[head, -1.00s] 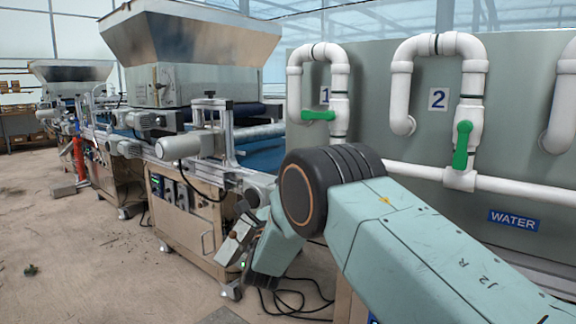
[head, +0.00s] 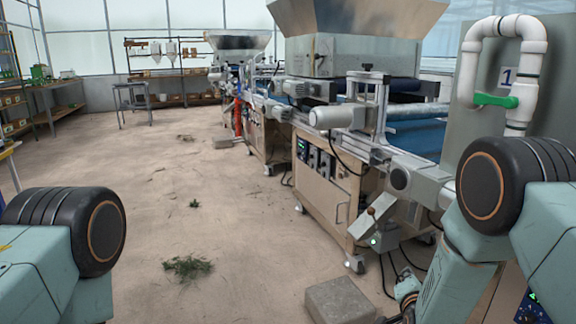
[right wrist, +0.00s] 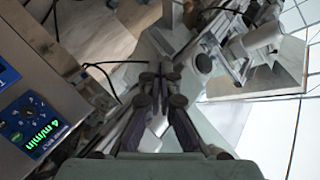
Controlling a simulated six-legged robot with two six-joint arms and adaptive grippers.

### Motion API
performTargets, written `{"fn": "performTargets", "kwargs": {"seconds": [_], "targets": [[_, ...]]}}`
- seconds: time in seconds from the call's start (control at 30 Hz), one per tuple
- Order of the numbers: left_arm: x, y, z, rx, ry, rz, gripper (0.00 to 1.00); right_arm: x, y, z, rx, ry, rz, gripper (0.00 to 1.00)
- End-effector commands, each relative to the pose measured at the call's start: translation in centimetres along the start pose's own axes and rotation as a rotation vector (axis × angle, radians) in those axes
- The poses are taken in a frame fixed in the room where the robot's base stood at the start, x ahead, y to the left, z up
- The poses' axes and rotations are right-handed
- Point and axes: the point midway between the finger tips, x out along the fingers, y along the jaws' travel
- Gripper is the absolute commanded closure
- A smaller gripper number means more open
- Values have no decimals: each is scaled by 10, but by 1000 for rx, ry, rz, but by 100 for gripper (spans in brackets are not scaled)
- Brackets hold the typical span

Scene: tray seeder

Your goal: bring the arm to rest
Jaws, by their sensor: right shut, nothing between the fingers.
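My right arm (head: 450,270) comes in at the right edge of the head view, bends at a dark round joint and hangs down past the front of the seeder. In the right wrist view my right gripper (right wrist: 163,78) is shut, with nothing seen between its dark fingers. Its fingers point toward blurred machine parts; I cannot tell the distance. My left arm (head: 50,245) shows only its upper part and dark joint at the lower left. My left gripper is out of the picture.
The seeder (head: 330,185) with its steel hopper stands close beside my right arm. A white pipe (head: 537,50) with a green valve handle (head: 495,100) rises behind. A grey block (head: 340,302) lies on the floor. A lit control panel (right wrist: 35,122) is near the right wrist. Left floor is open.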

Motion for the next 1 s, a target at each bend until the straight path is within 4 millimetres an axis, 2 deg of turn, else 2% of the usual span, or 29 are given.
{"fn": "performTargets", "kwargs": {"seconds": [0.1, 0.17, 0.33, 0.47, 0.5, 0.6, 0.7, 0.8, 1.0], "targets": [[-13, 0, 0, 0, 0, 0, 60, -45, 48, 42, -254, -214, 118, 100], [-19, 0, 0, 0, 0, 0, 60, -72, 71, 60, -372, -326, 160, 100], [-34, 0, 0, 0, 0, 0, 60, -161, 127, 96, -648, -649, 236, 100], [-48, 0, 0, 0, 0, 0, 60, -238, 158, 109, -798, -892, 263, 100], [-52, 0, 0, 0, 0, 0, 60, -264, 166, 110, -833, -967, 269, 100], [-64, 0, 0, 0, 0, 0, 60, -326, 180, 108, -882, -1132, 288, 100], [-77, 1, 0, 0, 0, 0, 60, -378, 185, 99, -882, -1248, 319, 100], [-89, 1, 0, 0, 0, 0, 60, -405, 185, 90, -875, -1299, 344, 100], [-93, 1, 0, 0, 0, 0, 60, -411, 187, 89, -872, -1309, 354, 100]]}}
